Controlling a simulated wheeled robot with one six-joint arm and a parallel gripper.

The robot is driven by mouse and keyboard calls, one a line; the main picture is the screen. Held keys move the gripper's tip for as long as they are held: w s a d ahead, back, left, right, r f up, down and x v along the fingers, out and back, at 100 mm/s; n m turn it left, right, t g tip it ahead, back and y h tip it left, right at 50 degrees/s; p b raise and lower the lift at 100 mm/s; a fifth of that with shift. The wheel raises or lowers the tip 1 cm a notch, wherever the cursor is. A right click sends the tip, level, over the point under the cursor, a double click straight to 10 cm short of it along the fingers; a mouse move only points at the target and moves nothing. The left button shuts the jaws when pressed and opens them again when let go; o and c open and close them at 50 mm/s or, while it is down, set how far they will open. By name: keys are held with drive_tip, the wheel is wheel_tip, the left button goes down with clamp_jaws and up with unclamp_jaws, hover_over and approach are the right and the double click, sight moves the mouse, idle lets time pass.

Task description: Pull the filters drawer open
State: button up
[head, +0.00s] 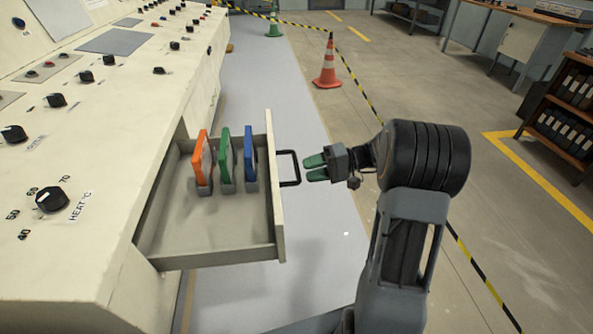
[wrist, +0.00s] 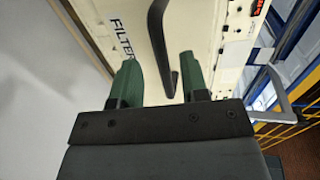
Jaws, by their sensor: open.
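The filters drawer (head: 221,240) stands pulled out from the cream console in the head view. Its inside shows, with an orange filter (head: 200,158), a green filter (head: 224,156) and a blue filter (head: 248,154) upright in grey holders. The black handle (head: 290,168) is on the drawer's front panel. My gripper (head: 315,168) is open, with green fingers, just to the right of the handle and pointing at it. In the wrist view, the fingers (wrist: 158,85) are apart and the black handle (wrist: 160,45) shows beyond and between them. The front reads "FILTER", partly cut off.
The console (head: 110,130) with knobs fills the left side. An orange cone (head: 328,68) and a green cone (head: 274,24) stand along black-and-yellow tape. A shelf with binders (head: 565,115) is at the right.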

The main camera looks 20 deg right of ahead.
drive_tip(key=p+v, duration=0.1)
drive_tip(key=v, duration=0.6)
drive_tip(key=shift+d, duration=0.4)
drive_tip(key=shift+r, duration=0.1)
drive_tip(key=s+a+r+h+p, duration=0.3)
drive_tip(key=s+r+h+p, duration=0.2)
drive_tip(key=r+p, duration=0.4)
drive_tip(key=s+a+r+n+h+p, duration=0.1)
drive_tip(key=s+a+r+h+p, duration=0.3)
drive_tip(key=r+p, duration=0.5)
drive_tip(key=s+a+r+t+h+p, duration=0.1)
drive_tip(key=s+a+r+h+p, duration=0.3)
drive_tip(key=r+p, duration=0.5)
drive_tip(key=s+h, duration=0.2)
drive_tip(key=shift+s+a+n, duration=0.2)
drive_tip(key=shift+s+n, duration=0.05)
drive_tip(key=shift+n, duration=0.15)
drive_tip(key=shift+a, duration=0.15)
